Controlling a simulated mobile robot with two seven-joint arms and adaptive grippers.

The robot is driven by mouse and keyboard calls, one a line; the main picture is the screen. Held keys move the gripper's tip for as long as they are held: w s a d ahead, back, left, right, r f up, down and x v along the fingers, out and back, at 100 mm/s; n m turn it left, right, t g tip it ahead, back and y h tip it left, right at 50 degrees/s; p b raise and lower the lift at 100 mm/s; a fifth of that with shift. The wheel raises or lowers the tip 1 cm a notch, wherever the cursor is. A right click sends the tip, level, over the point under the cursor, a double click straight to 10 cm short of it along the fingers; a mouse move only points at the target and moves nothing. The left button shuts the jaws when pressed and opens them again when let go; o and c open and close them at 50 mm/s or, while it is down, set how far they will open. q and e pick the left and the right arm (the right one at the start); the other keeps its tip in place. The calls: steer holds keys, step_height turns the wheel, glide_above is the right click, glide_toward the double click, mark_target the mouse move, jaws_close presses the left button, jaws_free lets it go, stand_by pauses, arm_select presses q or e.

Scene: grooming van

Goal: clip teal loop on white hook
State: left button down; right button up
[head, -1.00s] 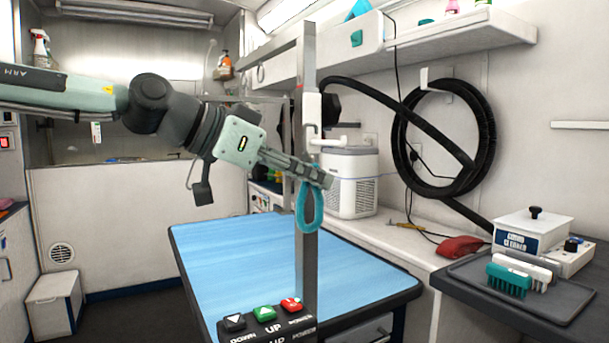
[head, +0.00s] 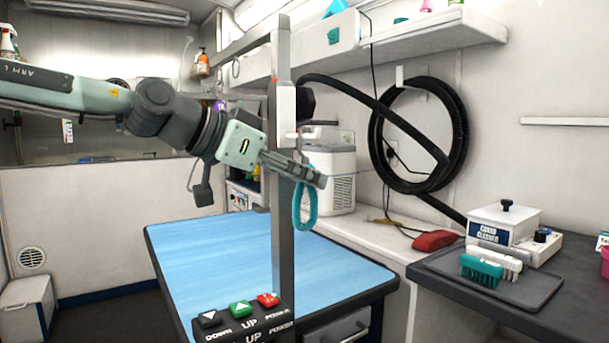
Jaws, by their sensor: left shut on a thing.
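The teal loop (head: 297,208) hangs down from the fingers of my left gripper (head: 318,180) in the head view. My left gripper is shut on it, with its fingers pointing right and slightly down. The white hook (head: 289,140) is on the upright metal post (head: 284,235), just above my gripper's fingers. The loop hangs below the hook's height, just right of the post in the picture, and is apart from the hook. The depth between loop and hook is hard to tell. My right gripper is not in view.
The post rises by a blue-topped table (head: 215,270), with a button panel (head: 243,318) at its front. A white box-shaped appliance (head: 335,180) stands behind the loop. A black hose (head: 377,130) hangs on the right wall. A dark counter (head: 575,310) with a tray and brushes is at right.

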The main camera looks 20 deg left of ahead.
arm_select(q)
steer(key=c, duration=1.4)
jaws_free()
steer(key=shift+o, duration=0.2)
steer(key=p+v, duration=0.2)
steer(key=v, duration=0.5)
